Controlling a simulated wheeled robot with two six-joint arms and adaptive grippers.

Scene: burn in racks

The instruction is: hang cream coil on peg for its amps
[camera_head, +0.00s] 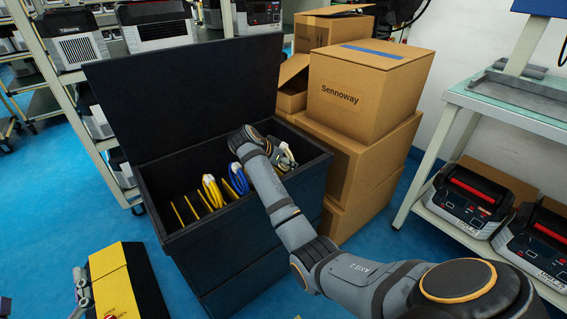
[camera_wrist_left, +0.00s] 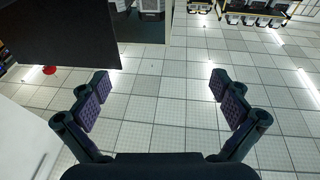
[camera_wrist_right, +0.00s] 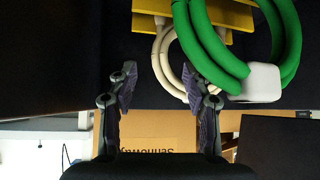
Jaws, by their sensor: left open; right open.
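The cream coil (camera_wrist_right: 163,67) shows in the right wrist view, partly behind a thick green coil (camera_wrist_right: 212,45) with a white block (camera_wrist_right: 258,83). My right gripper (camera_wrist_right: 158,83) is open, with the cream coil's lower loop between its fingers, close to the right-hand finger. I cannot tell whether they touch. In the head view my right arm reaches into the black bin (camera_head: 160,215); its wrist hides part of the contents. My left gripper (camera_wrist_left: 160,86) is open and empty in the left wrist view. I cannot make out a peg or an amp label.
In the bin stand yellow dividers (camera_head: 190,208), a yellow coil (camera_head: 212,191) and a blue coil (camera_head: 238,178). Its lid (camera_head: 190,95) is up. Stacked cartons (camera_head: 365,95) stand close at its right. A workbench (camera_head: 505,105) is at right, a yellow-black case (camera_head: 112,280) at lower left.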

